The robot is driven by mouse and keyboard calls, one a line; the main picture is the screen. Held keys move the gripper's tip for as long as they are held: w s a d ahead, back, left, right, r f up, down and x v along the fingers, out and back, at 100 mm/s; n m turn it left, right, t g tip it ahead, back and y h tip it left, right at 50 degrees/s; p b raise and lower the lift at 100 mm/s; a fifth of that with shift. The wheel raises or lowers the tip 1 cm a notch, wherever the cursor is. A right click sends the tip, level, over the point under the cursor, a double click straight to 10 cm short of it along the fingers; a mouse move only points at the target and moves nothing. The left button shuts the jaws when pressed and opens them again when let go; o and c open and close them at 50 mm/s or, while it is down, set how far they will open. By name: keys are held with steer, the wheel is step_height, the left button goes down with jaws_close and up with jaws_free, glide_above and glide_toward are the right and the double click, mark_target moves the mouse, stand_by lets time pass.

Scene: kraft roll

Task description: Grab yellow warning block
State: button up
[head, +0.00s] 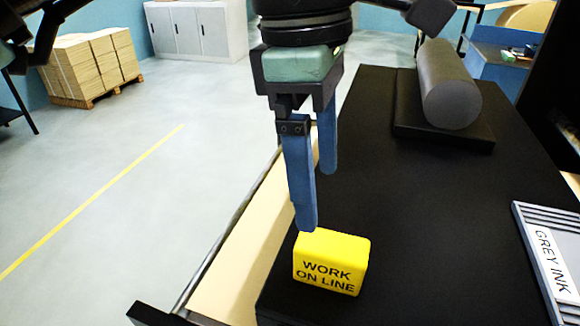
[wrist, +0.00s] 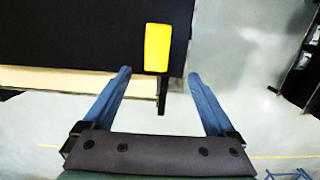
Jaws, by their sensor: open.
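The yellow warning block (head: 331,262) stands at the near left edge of the black table top, with "WORK ON LINE" printed on its front face. In the wrist view the block (wrist: 158,47) lies beyond the fingertips, between their lines and slightly left of centre. My gripper (head: 317,200) has blue fingers pointing down, just above and behind the block in the head view. In the wrist view my gripper (wrist: 160,75) is open with nothing between its fingers. The block is not held; whether the near fingertip touches it cannot be told.
The black table top (head: 420,230) is clear around the block's right side. A grey roll (head: 449,85) lies on a dark base at the back. A grey tray labelled "GREY INK" (head: 552,262) lies at the right. A pale strip (head: 235,255) and rail run along the left edge.

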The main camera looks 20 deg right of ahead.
mark_target(332, 244)
steer(key=f, duration=0.2)
steer(key=f+p, duration=0.1)
steer(key=f, duration=0.4)
steer(key=shift+s+d+p, duration=0.25)
steer(key=shift+d+p, duration=0.1)
steer(key=shift+d, duration=0.05)
steer(key=f+p, duration=0.1)
steer(key=f, duration=0.1)
steer(key=d+f+p, duration=0.1)
steer(key=f, duration=0.1)
steer(key=shift+s+d+p, duration=0.15)
steer(key=shift+d+p, duration=0.05)
steer(key=shift+p, duration=0.1)
steer(key=shift+f, duration=0.5)
steer(key=shift+f+b, duration=0.3)
steer(key=shift+b, duration=0.15)
steer(key=c, duration=1.4)
jaws_close()
steer(key=shift+r, duration=0.15)
